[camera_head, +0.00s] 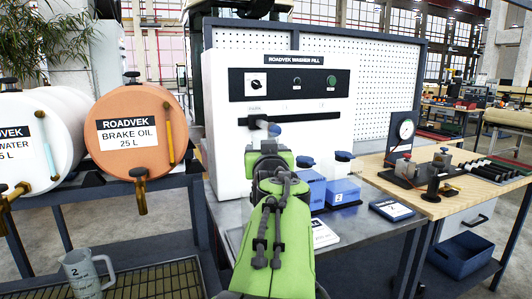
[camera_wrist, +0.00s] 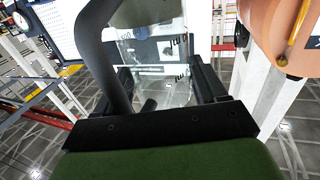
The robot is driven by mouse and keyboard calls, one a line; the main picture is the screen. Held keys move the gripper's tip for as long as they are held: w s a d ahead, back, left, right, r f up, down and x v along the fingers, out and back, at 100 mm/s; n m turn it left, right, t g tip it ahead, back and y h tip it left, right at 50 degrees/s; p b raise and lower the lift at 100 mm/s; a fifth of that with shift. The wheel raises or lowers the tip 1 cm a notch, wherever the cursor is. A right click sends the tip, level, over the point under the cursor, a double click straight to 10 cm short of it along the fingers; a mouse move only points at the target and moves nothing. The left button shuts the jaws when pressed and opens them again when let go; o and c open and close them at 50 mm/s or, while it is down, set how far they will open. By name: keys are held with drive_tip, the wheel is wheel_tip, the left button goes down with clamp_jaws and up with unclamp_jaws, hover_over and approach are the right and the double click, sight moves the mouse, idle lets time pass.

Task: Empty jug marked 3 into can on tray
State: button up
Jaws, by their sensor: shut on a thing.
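My gripper (camera_wrist: 165,85) is shut on a clear jug (camera_wrist: 178,92) in the wrist view. Dark marks show on the jug's wall, but I cannot read its number. In the head view my green arm reaches toward the white washer fill panel and hides the gripper and most of what it holds. Two blue-and-white containers, one (camera_head: 311,186) beside the arm and one (camera_head: 343,190) to its right, stand on the bench. I cannot pick out the can on a tray for certain.
Another clear jug (camera_head: 84,273), marked 2, stands at the lower left by a grated drip tray (camera_head: 150,284). An orange brake oil drum (camera_head: 135,160) and a white drum (camera_head: 30,110) lie on a rack. The washer fill panel (camera_head: 225,150) stands behind my arm.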

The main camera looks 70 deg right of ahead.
drive_tip(key=shift+s+a+r+n+g+y+p, duration=0.15)
drive_tip(key=shift+r+n+g+y+p, duration=0.25)
drive_tip(key=shift+g+y+p, duration=0.45)
drive_tip(key=shift+s+a+r+n+g+y+p, duration=0.15)
drive_tip(key=shift+g+y+p, duration=0.45)
drive_tip(key=shift+p, duration=1.55)
drive_tip(key=shift+s+r+n+g+y+p, duration=0.2)
drive_tip(key=shift+y+p, duration=0.65)
drive_tip(key=shift+p, duration=1.3)
drive_tip(key=shift+w+d+f+n+g+y+p, duration=0.1)
drive_tip(key=shift+f+n+g+y+p, duration=0.3)
drive_tip(key=shift+p, duration=1.55)
drive_tip(key=shift+w+d+f+n+g+y+p, duration=0.15)
drive_tip(key=shift+g+y+p, duration=0.55)
drive_tip(key=shift+p, duration=1.25)
drive_tip(key=shift+w+a+f+n+g+y+p, duration=0.1)
drive_tip(key=shift+f+g+y+p, duration=0.35)
drive_tip(key=shift+p, duration=1.5)
drive_tip(key=shift+w+d+f+n+g+y+p, duration=0.25)
drive_tip(key=shift+g+y+p, duration=0.25)
drive_tip(key=shift+p, duration=1.2)
drive_tip(key=shift+w+d+f+g+y+p, duration=0.1)
drive_tip(key=shift+f+g+y+p, duration=0.3)
drive_tip(key=shift+p, duration=1.25)
drive_tip(key=shift+w+d+f+n+g+y+p, duration=0.2)
drive_tip(key=shift+g+y+p, duration=0.4)
drive_tip(key=shift+p, duration=1.1)
